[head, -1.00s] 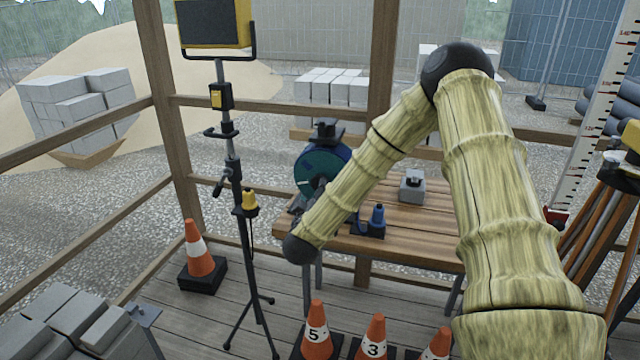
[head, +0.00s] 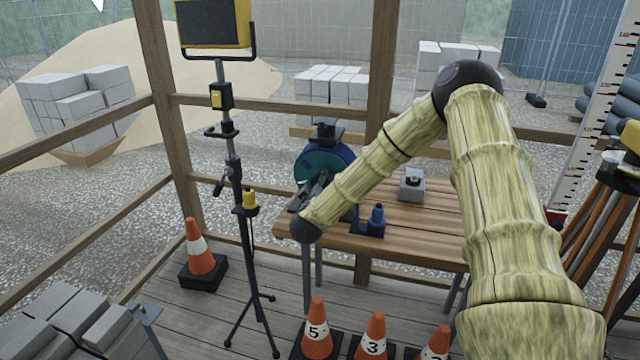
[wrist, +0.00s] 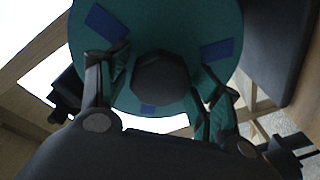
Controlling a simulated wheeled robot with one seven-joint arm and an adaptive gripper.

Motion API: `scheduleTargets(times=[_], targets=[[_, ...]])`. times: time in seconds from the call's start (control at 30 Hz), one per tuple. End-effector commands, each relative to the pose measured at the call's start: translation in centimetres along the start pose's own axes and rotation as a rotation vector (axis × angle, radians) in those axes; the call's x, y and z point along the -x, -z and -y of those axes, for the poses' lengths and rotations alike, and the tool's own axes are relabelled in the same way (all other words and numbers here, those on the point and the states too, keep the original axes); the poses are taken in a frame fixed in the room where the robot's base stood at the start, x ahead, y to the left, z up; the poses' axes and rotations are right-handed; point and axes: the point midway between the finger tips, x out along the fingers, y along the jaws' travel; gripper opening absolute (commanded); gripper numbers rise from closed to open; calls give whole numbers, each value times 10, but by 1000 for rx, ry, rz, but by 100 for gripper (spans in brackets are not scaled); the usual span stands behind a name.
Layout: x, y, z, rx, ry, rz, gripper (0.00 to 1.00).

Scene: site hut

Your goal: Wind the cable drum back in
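The cable drum (head: 322,163) stands at the left end of the wooden table, with a blue rim and a dark teal face. In the wrist view the drum's teal face (wrist: 178,25) fills the top, with blue patches and a dark round knob-like part (wrist: 160,84) in front of it. My gripper (wrist: 156,76) has its two fingers spread apart on either side of that dark part; I cannot tell whether they touch it. In the head view my gripper (head: 318,188) is close in front of the drum and hides its lower part. A crank handle cannot be made out.
On the table (head: 425,225) are a blue plug-like item (head: 376,216) on a dark base and a grey block (head: 412,187). A lamp stand (head: 236,180) is left of the table. Several orange cones (head: 317,330) stand in front. A tripod (head: 600,220) is at right.

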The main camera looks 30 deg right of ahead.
Motion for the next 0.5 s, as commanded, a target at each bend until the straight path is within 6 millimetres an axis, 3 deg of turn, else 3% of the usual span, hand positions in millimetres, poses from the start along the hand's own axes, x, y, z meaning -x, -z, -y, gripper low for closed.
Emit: scheduleTargets(times=[0.03, 0.27, 0.5], targets=[[0, 0, 0, 0, 0, 0, 48], [0, 0, 0, 0, 0, -1, 7], [-1, 0, -2, 0, -3, 0, 7]])
